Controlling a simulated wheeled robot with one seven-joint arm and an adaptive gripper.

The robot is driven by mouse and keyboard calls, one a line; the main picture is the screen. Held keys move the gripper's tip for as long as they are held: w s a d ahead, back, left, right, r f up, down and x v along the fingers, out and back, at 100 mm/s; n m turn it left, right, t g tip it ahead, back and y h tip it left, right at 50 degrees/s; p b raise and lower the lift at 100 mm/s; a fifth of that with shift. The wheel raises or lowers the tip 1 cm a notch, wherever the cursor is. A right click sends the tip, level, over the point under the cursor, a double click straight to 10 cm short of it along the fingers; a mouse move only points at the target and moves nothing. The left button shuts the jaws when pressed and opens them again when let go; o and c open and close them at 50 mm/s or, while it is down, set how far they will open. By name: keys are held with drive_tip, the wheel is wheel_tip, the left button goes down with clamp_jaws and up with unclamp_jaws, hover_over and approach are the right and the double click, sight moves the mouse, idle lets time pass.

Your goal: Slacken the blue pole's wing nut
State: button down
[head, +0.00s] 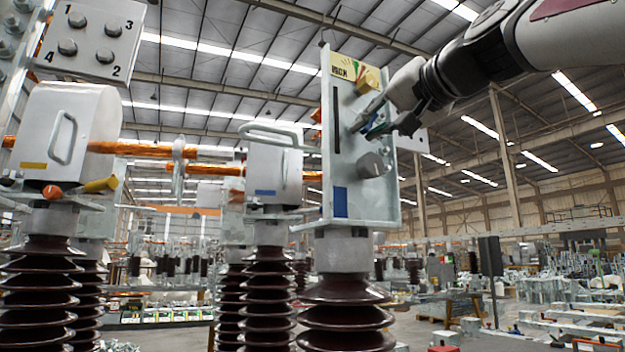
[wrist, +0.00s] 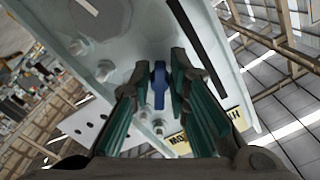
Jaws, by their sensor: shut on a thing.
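The wing nut (wrist: 159,85) is small and blue in the wrist view, with its wings along the picture's height. It stands on a pale grey metal panel, whose face (head: 352,195) shows in the head view with a blue plate (head: 340,203) at its bottom. My gripper (head: 377,125) reaches in from the upper right at the panel's upper part. In the wrist view, the green-padded fingers of my gripper (wrist: 160,80) lie on either side of the nut, shut on it.
The panel has a dark slot (head: 336,120), a grey round knob (head: 372,166) below my gripper and a yellow label (head: 343,70) above. A looped handle (head: 278,136) is at its left. Brown ribbed insulators (head: 345,318) stand below. Open space lies to the right.

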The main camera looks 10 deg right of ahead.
drive_tip(key=shift+w+f+n+b, duration=0.1)
drive_tip(key=shift+f+n+b, duration=0.15)
drive_tip(key=shift+n, duration=0.55)
drive_tip(key=c, duration=1.7)
unclamp_jaws()
drive_tip(key=shift+o, duration=0.2)
drive_tip(key=shift+r, duration=0.15)
drive_tip(key=shift+s+d, duration=0.25)
drive_tip(key=shift+s, duration=0.35)
drive_tip(key=v, duration=1)
drive_tip(key=shift+s+d, duration=0.15)
drive_tip(key=shift+s, duration=0.25)
